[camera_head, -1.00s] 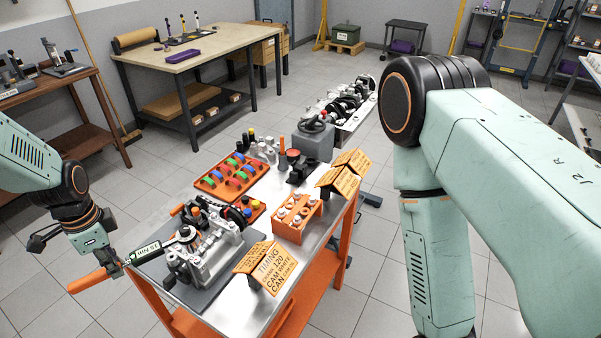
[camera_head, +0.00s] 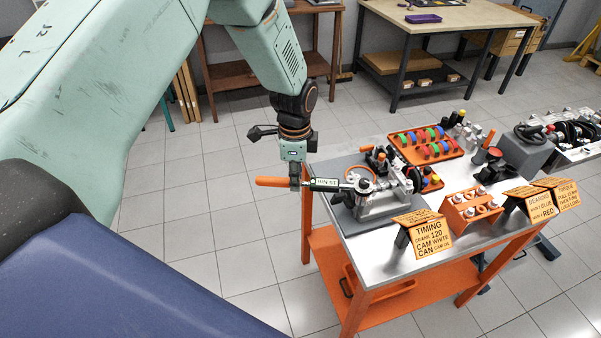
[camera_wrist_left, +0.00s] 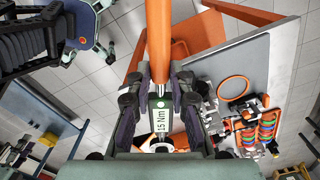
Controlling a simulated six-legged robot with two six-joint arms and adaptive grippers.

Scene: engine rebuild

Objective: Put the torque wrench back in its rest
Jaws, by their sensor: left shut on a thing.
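The torque wrench (camera_head: 272,181) has an orange handle and a dark shaft with a green-white 15 Nm label. My left gripper (camera_head: 295,182) is shut on it, between handle and label. The wrench lies about level, its handle past the cart's left edge and its head at the small grey engine (camera_head: 385,195). I cannot tell whether the head touches the engine. In the left wrist view the fingers (camera_wrist_left: 160,98) flank the wrench (camera_wrist_left: 161,120), with the handle pointing up the picture. I cannot make out the wrench's rest for certain. My right gripper is out of view.
The metal-topped orange cart (camera_head: 385,262) carries an orange tray of coloured rings (camera_head: 427,146), an orange block with white-topped parts (camera_head: 470,210), a black fixture (camera_head: 487,160) and orange sign cards (camera_head: 428,235). A workbench (camera_head: 440,22) stands behind. Floor left of the cart is clear.

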